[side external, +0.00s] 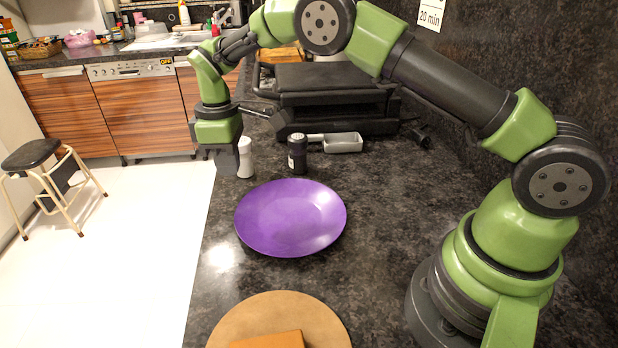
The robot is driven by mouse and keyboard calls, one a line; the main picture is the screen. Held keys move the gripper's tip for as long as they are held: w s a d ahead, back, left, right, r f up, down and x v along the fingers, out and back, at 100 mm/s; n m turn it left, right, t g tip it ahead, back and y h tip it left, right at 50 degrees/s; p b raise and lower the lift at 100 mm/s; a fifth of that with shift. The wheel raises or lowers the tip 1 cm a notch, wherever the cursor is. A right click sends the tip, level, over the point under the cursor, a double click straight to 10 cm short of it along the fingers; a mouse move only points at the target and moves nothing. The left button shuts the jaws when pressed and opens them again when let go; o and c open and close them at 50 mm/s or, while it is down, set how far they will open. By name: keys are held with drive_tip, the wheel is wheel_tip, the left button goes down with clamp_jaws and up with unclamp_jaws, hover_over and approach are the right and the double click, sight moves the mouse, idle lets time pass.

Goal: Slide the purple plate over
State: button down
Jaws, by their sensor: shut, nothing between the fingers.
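The purple plate (290,217) is round and shallow and lies flat on the dark stone counter, in the middle of the side external view. It is empty. My gripper (228,165) points down above the counter's left edge, up and to the left of the plate in the picture. It is shut and holds nothing. It appears apart from the plate, with a gap between its tips and the plate's rim.
A white shaker (245,158) stands right beside my gripper in the picture, and a dark shaker (297,153) is behind the plate. A round wooden board (240,318) lies in front. Counter right of the plate is clear.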

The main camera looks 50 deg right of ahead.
drive_tip(key=s+d+f+m+y, duration=0.1)
drive_tip(key=d+m, duration=0.3)
drive_tip(key=d, duration=0.1)
drive_tip(key=s+d+m+g+y, duration=0.1)
drive_tip(key=d+m, duration=0.3)
drive_tip(key=d, duration=0.1)
drive_tip(key=s+d+f+m+y, duration=0.1)
drive_tip(key=d+m, duration=0.2)
drive_tip(key=d, duration=0.2)
drive_tip(key=shift+s+f+m, duration=0.35)
drive_tip(key=shift+s+m, duration=0.05)
drive_tip(key=s+d+m+y, duration=0.3)
drive_tip(key=s+d+m, duration=0.2)
drive_tip(key=d+m, duration=0.3)
drive_tip(key=m+t+y, duration=0.2)
drive_tip(key=m+t, duration=0.2)
drive_tip(key=m, duration=0.6)
approach(339, 194)
drive_tip(key=shift+n, duration=0.3)
drive_tip(key=x, duration=0.4)
drive_tip(key=shift+d+f, duration=0.1)
drive_tip(key=shift+f, duration=0.25)
drive_tip(key=shift+w+a+f, duration=0.1)
drive_tip(key=shift+w+a, duration=0.1)
drive_tip(key=shift+a, duration=0.4)
drive_tip(key=shift+w+a, duration=0.2)
drive_tip(key=shift+a, duration=0.4)
drive_tip(key=shift+w+a, duration=0.25)
drive_tip(key=shift+a, duration=0.55)
